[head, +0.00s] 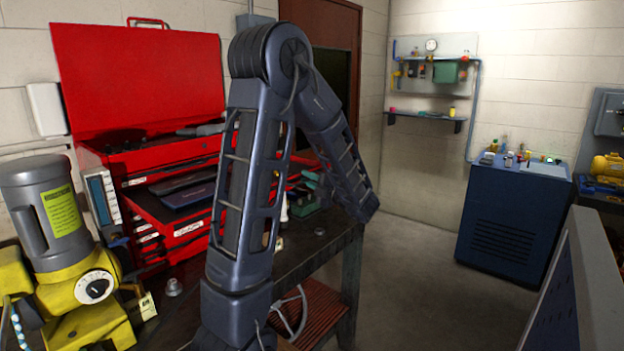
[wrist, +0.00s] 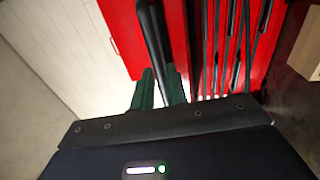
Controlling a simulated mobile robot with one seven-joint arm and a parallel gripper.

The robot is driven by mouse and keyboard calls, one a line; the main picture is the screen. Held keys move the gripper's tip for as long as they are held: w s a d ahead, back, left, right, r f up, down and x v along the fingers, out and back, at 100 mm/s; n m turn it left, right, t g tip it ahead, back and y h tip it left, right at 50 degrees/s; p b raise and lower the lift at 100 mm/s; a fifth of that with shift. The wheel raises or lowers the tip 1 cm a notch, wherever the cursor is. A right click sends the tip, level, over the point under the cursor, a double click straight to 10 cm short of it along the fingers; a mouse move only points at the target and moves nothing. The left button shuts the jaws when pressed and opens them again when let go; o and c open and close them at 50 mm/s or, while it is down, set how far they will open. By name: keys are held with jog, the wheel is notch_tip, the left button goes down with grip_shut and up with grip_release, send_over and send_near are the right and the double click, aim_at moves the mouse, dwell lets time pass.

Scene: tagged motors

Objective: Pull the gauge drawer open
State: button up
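The red tool chest (head: 160,165) stands on the bench with its lid up. One of its drawers (head: 180,228) is pulled out, with dark flat items in it; the drawers below look closed. White labels on the fronts are too small to read, so I cannot tell which is the gauge drawer. In the wrist view, the two dark green fingers of my gripper (wrist: 160,86) are at the red chest (wrist: 180,35), one on each side of a dark bar (wrist: 152,30). I cannot tell whether they press on it. In the head view, my arm hides part of the chest's right side.
A grey and yellow motor (head: 50,225) stands at the left of the bench. A small metal part (head: 174,287) lies in front of the chest. A blue cabinet (head: 512,215) with small items on top stands at the far right. The floor between bench and cabinet is clear.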

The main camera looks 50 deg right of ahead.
jog(key=s+f, duration=0.2)
jog(key=s, duration=0.8)
jog(key=shift+s, duration=0.4)
jog(key=shift+w, duration=0.1)
jog(key=w, duration=0.3)
jog(key=w+r, duration=0.1)
jog(key=w, duration=0.3)
jog(key=w+r, duration=0.1)
jog(key=w, duration=0.2)
jog(key=shift+w, duration=0.35)
jog(key=s+f, duration=0.1)
jog(key=s, duration=0.6)
jog(key=shift+s+f, duration=0.2)
jog(key=shift+s, duration=0.1)
dwell(0.5)
jog(key=shift+w+r, duration=0.25)
jog(key=shift+w, duration=1)
jog(key=shift+w+r, duration=0.2)
jog(key=shift+w, duration=1.1)
jog(key=shift+w+r, duration=0.25)
jog(key=shift+w, duration=1)
